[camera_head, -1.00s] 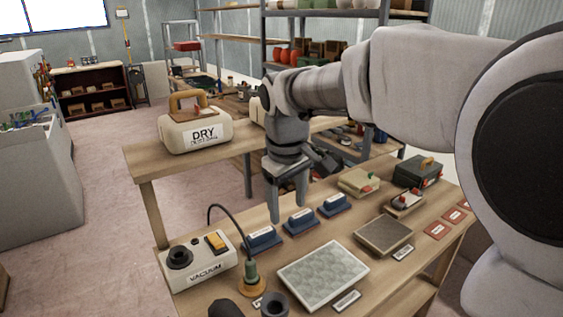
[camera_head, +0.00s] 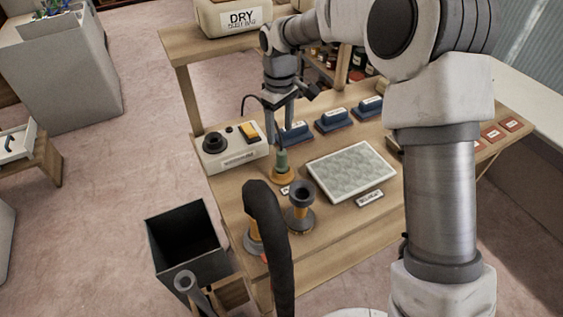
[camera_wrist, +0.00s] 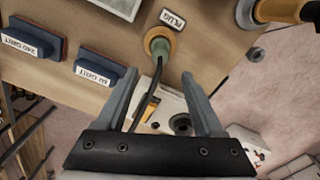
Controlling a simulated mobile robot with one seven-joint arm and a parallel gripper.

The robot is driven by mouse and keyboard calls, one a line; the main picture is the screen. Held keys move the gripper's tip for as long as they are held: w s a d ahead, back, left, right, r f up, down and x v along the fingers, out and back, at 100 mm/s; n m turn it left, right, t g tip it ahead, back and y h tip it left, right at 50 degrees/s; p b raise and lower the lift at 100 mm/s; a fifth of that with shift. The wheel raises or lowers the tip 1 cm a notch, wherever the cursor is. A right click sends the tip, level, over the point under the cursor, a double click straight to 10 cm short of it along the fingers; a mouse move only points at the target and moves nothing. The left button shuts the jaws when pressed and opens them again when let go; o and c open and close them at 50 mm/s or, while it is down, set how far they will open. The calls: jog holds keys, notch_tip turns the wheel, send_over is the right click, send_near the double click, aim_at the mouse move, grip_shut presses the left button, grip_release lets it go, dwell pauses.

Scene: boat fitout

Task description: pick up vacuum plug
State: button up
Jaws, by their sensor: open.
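The vacuum plug (camera_head: 282,160) is a green plug with a dark cable, standing upright in a round orange-yellow holder (camera_head: 282,176) on the wooden bench. In the wrist view the plug (camera_wrist: 159,46) sits beside a label reading PLUG, ahead of the fingertips. My gripper (camera_head: 281,136) is above the plug, pointing down, its fingers apart. In the wrist view my gripper (camera_wrist: 160,77) is open and empty, with the cable running through the space between its fingers. The exact gap to the plug cannot be told.
The white vacuum box (camera_head: 232,150) stands left of the plug. Blue sanding blocks (camera_head: 334,120) line the back. A grey-green pad (camera_head: 352,171) lies to the right. A dark hose (camera_head: 272,235) and a nozzle on a stand (camera_head: 301,205) are in front. An open black bin (camera_head: 187,245) is on the left.

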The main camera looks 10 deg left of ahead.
aim_at(281, 150)
notch_tip(281, 150, down, 9)
jog(key=shift+s+d, duration=0.15)
dwell(0.4)
jog(key=shift+c, duration=0.2)
jog(key=shift+r, duration=0.1)
grip_shut()
